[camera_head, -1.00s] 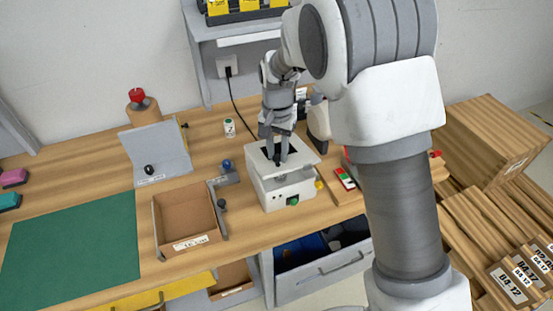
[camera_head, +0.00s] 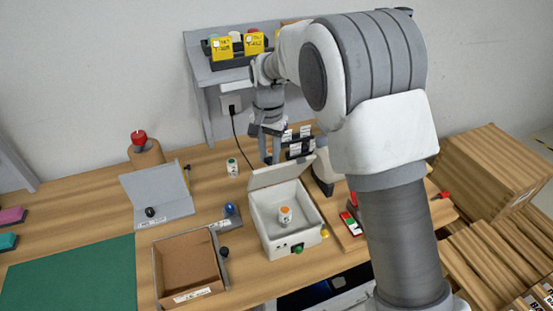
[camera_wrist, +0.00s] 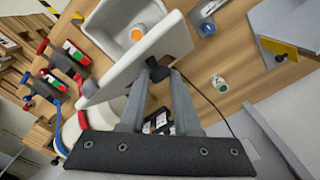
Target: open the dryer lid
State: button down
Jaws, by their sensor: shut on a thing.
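The dryer (camera_head: 285,243) is a white box on the workbench, with a green and a yellow button near its front. Its lid (camera_head: 282,174) stands raised and tilted up at the back edge, so the inside is open to view. A white container with an orange top (camera_head: 285,214) stands inside; it also shows in the wrist view (camera_wrist: 137,34). My gripper (camera_head: 269,158) is behind the lid. In the wrist view my gripper (camera_wrist: 155,73) is shut on the black lid handle (camera_wrist: 158,69). The handle is hidden behind the lid in the head view.
A cardboard-coloured tray (camera_head: 190,268) and a blue-knobbed device (camera_head: 231,212) are left of the dryer. A small white bottle (camera_head: 232,167) stands behind it. A board with red and green parts (camera_head: 349,222) lies to the right. A grey shelf (camera_head: 203,70) rises at the back.

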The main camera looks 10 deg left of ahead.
jog(key=w+a+f+g+p, duration=0.1)
jog(key=w+a+f+p, duration=0.1)
jog(key=w+a, duration=0.5)
jog(key=shift+w+h+p, duration=0.4)
jog(key=shift+w+p, duration=0.5)
jog(key=shift+w, duration=0.4)
jog(key=shift+w+a, duration=0.1)
dwell(0.6)
jog(key=c, duration=1)
grip_release()
jog(key=o, duration=0.4)
jog(key=shift+w+a+f, duration=0.15)
jog(key=shift+w+a, duration=0.05)
jog(key=shift+a, duration=0.05)
jog(key=shift+d, duration=0.15)
jog(key=shift+d+r, duration=0.2)
jog(key=shift+r, duration=0.1)
